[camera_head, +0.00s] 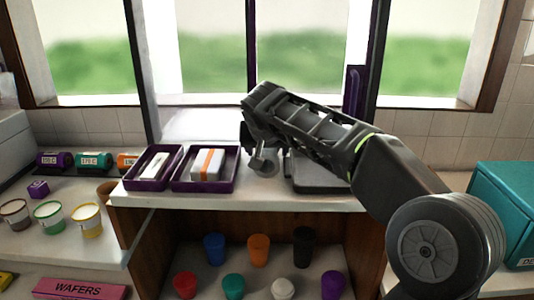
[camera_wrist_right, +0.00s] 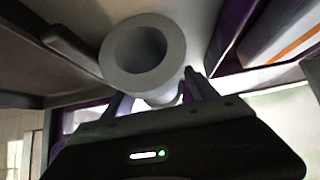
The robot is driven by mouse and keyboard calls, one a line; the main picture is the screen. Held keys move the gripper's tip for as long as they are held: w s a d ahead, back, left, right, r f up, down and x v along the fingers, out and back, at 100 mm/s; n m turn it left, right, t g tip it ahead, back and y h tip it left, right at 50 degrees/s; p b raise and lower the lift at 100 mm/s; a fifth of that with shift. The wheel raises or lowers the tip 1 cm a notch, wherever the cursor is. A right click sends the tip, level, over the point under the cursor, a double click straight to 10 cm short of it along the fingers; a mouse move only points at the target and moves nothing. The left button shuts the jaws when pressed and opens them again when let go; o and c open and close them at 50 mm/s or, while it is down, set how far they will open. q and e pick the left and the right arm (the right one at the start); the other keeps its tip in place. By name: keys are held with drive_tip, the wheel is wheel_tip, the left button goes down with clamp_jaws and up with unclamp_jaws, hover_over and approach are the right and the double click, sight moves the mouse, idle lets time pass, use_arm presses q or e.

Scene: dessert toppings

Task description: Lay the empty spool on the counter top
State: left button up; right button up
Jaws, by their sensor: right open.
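The empty spool (camera_wrist_right: 172,88) is a pale grey hollow cylinder in the right wrist view, with its round open end facing the camera. My right gripper (camera_wrist_right: 158,98) is open, with its purple fingers on either side of the spool's lower part. In the head view my right gripper (camera_head: 257,160) is low over the white counter top (camera_head: 250,200), just right of the trays. A small grey round shape shows beside it there, mostly hidden. I cannot tell whether the fingers touch the spool. My left gripper is not in view.
Two purple trays (camera_head: 178,186) stand left of the gripper; one holds a white block with an orange band (camera_head: 207,164). A dark grey flat item (camera_head: 318,178) lies to the right. Coloured cups (camera_head: 258,249) stand on the shelf below. A teal box (camera_head: 505,208) is at far right.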

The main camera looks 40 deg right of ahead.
idle(0.6)
drive_tip(key=c, duration=1.3)
drive_tip(key=shift+o, duration=0.2)
wheel_tip(320, 180, up, 10)
drive_tip(key=shift+p, duration=0.9)
